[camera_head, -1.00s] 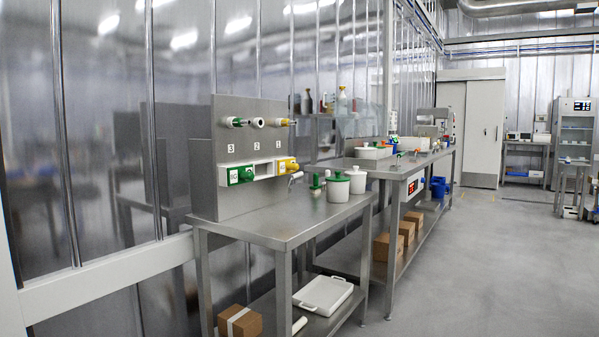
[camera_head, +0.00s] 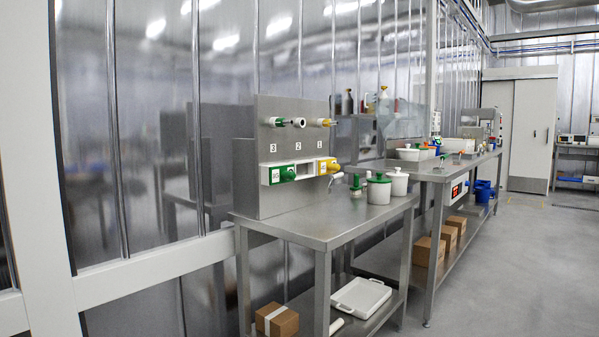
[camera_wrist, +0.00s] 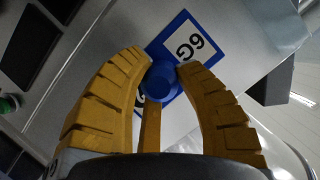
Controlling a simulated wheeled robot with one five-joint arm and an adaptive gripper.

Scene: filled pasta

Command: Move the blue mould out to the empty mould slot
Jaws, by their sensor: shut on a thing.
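My gripper (camera_wrist: 160,80) has yellow ribbed fingers and is shut on the round blue knob of the blue mould (camera_wrist: 162,84) in the wrist view. A blue-edged white label with dark characters shows behind the knob. The fingers hide part of the mould. Neither my gripper nor the blue mould shows in the head view. There, a steel panel (camera_head: 247,130) carries the numbers 3, 2 and 1. In the white rack below them, a green mould (camera_head: 281,174) sits under 3 and a yellow mould (camera_head: 325,167) under 1. The mould slot (camera_head: 305,171) between them, under 2, looks empty.
The panel stands on a steel bench (camera_head: 310,232). White pots with green and white lids (camera_head: 379,190) stand right of the rack, near a small tap. A second bench (camera_head: 445,172) with more items runs behind. The floor (camera_head: 500,270) at right is clear.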

